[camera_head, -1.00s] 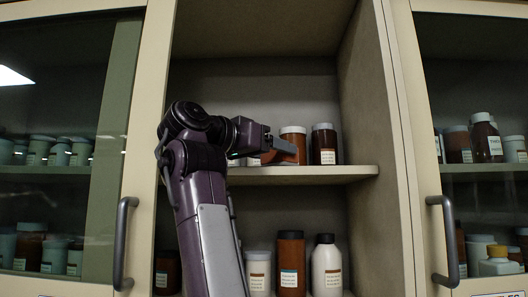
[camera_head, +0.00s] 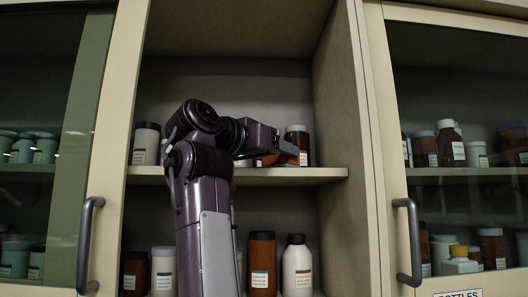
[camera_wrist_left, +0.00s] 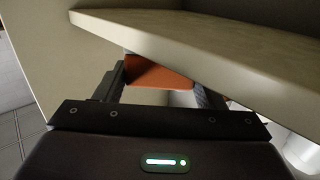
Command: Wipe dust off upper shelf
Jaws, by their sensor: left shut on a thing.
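The upper shelf (camera_head: 240,177) is a pale board in the open middle bay of the cabinet. The gripper is shut on an orange block-like thing (camera_wrist_left: 155,75), seen between the two dark fingers in the left wrist view. Part of the orange thing is hidden by the shelf edge in that view. I cannot make out dust on the shelf. My right gripper is not in view.
A white bottle (camera_head: 146,143) stands at the left of the upper shelf. Below stand a brown bottle (camera_head: 262,262), a white black-capped bottle (camera_head: 296,265) and others. Closed glass doors with handles (camera_head: 88,245) (camera_head: 408,243) flank the bay. My arm hides the shelf's middle.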

